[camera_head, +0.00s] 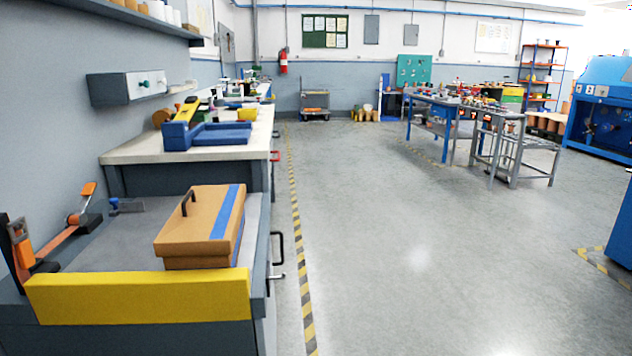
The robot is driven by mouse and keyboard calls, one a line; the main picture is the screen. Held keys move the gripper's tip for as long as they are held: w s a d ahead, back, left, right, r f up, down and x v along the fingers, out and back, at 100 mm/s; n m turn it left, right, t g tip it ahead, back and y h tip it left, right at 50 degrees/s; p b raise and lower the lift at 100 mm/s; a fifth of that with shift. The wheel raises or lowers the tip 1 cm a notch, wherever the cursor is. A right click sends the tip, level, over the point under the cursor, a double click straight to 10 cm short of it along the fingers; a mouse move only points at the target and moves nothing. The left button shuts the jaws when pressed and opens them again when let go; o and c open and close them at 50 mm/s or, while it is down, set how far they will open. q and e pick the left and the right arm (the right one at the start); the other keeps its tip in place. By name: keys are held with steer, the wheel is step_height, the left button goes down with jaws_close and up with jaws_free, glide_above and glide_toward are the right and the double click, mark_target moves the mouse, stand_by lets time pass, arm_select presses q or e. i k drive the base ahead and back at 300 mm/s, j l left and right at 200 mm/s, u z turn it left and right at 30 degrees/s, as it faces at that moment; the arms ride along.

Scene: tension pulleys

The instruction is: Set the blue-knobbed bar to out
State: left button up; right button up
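A small bar with a dark blue knob (114,204) is at the left, on the grey top of the near bench (130,258). The bar lies roughly level and runs to the right from the knob; it is too small to tell its setting. Neither of my grippers is in view.
Left of the bar are an orange strap (62,243), an orange lever (88,190) and a black-and-orange upright (20,240). A brown handled box with a blue stripe (195,230) stands to its right. A yellow guard (140,297) lines the bench front.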

mark_target(128, 207)
steer(key=u, duration=0.95)
steer(key=i+l+z, duration=0.1)
steer(key=l+z, duration=0.25)
steer(key=l, duration=0.15)
steer(key=i+l+z, duration=0.15)
steer(key=l+z, duration=0.2)
steer(key=i+l+z, duration=0.35)
steer(key=l, duration=0.15)
steer(key=i+l+z, duration=0.15)
steer(key=l+z, duration=0.2)
steer(key=i+l+u, duration=0.15)
steer(key=i, duration=0.25)
steer(key=i+l+u, duration=0.15)
steer(key=i, duration=0.3)
steer(key=i+l+u, duration=0.15)
steer(key=i+l, duration=0.2)
steer(key=i+u, duration=0.35)
steer(key=i+l+u, duration=0.15)
steer(key=i+u, duration=0.2)
steer(key=i, duration=0.2)
steer(key=i+l+u, duration=0.35)
steer(key=i+j, duration=0.05)
steer(key=j, duration=0.05)
